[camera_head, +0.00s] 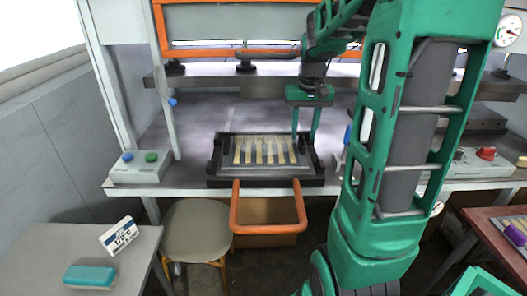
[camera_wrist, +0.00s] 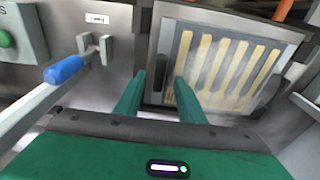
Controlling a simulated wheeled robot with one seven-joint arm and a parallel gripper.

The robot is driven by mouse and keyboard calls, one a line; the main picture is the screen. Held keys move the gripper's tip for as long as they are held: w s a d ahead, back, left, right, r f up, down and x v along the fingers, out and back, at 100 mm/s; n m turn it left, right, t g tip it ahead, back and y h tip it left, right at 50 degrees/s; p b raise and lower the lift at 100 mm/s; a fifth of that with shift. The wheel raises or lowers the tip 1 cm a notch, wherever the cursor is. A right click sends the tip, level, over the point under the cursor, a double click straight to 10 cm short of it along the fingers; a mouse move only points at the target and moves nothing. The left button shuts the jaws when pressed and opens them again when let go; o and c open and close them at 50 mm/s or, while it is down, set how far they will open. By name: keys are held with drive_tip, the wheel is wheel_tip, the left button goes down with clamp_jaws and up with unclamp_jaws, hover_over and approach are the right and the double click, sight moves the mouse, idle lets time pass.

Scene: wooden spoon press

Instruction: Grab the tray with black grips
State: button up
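The tray (camera_head: 308,158) is dark and flat, with several pale wooden spoons (camera_head: 265,150) lying in it, and it sits near the front edge of the press table. It also shows in the wrist view (camera_wrist: 200,106). In that view one black grip (camera_wrist: 160,72) stands at its near side and another (camera_wrist: 270,92) at its far side. My gripper (camera_head: 305,133) is above the right side of the tray, fingers pointing down. In the wrist view its green fingers (camera_wrist: 157,85) are apart, with the nearer black grip showing between them. Whether they touch it is unclear.
An orange-rimmed bin (camera_head: 268,228) is below the table front, beside a round stool (camera_head: 197,230). A button box (camera_head: 140,167) stands left of the tray. A blue-handled lever (camera_wrist: 64,70) is close to my gripper. The press (camera_head: 235,85) spans the back.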

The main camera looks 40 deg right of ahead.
sight(303, 141)
drive_tip(key=f, duration=0.3)
drive_tip(key=shift+w+d+f, duration=0.2)
clamp_jaws()
drive_tip(key=shift+r, duration=0.2)
